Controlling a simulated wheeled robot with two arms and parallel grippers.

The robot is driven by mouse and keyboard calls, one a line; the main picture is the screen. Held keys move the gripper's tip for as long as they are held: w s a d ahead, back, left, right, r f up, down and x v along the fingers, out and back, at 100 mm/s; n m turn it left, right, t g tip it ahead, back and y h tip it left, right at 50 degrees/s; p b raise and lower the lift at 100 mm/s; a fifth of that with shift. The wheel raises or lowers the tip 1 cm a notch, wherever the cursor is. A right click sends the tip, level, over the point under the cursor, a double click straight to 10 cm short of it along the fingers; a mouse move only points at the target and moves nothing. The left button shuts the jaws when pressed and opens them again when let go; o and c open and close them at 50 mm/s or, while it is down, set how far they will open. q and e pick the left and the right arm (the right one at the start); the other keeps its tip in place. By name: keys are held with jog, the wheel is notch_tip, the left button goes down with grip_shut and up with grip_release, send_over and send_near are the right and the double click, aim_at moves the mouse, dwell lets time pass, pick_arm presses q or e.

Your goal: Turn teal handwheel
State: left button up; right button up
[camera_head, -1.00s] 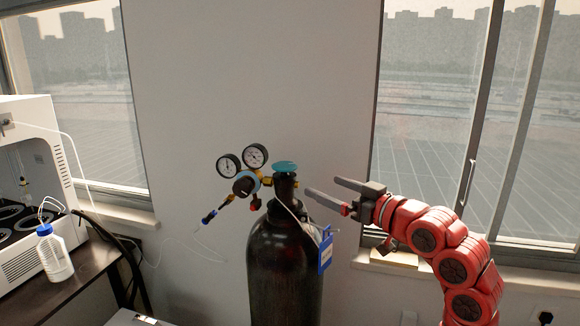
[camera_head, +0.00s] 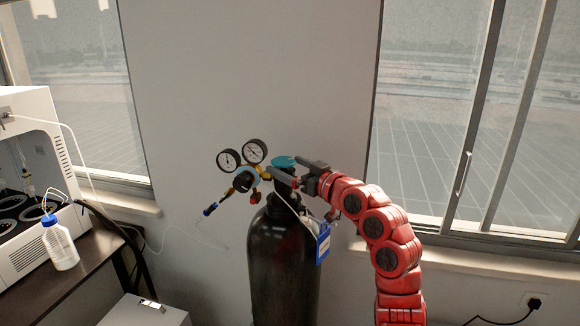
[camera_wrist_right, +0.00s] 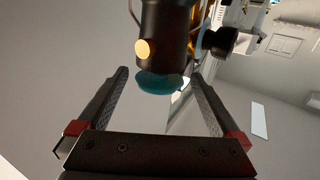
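The teal handwheel (camera_head: 284,161) sits on top of the valve of a dark gas cylinder (camera_head: 284,255). My right gripper (camera_head: 284,168) is at the valve top, its fingers reaching in from the right on either side of the handwheel. In the right wrist view the teal handwheel (camera_wrist_right: 160,83) lies between the two spread fingers of my right gripper (camera_wrist_right: 160,75), with a gap visible on both sides. The gripper is open and grips nothing. The fingers partly hide the valve in the head view. My left gripper is not in view.
Two pressure gauges (camera_head: 242,155) and a regulator (camera_head: 245,180) stick out left of the valve, close to the fingertips. A blue tag (camera_head: 322,243) hangs at the cylinder's right. A white machine (camera_head: 35,190) and a bottle (camera_head: 59,245) stand at left.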

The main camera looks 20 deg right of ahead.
jog(key=c, duration=1.2)
jog(key=shift+o, duration=0.2)
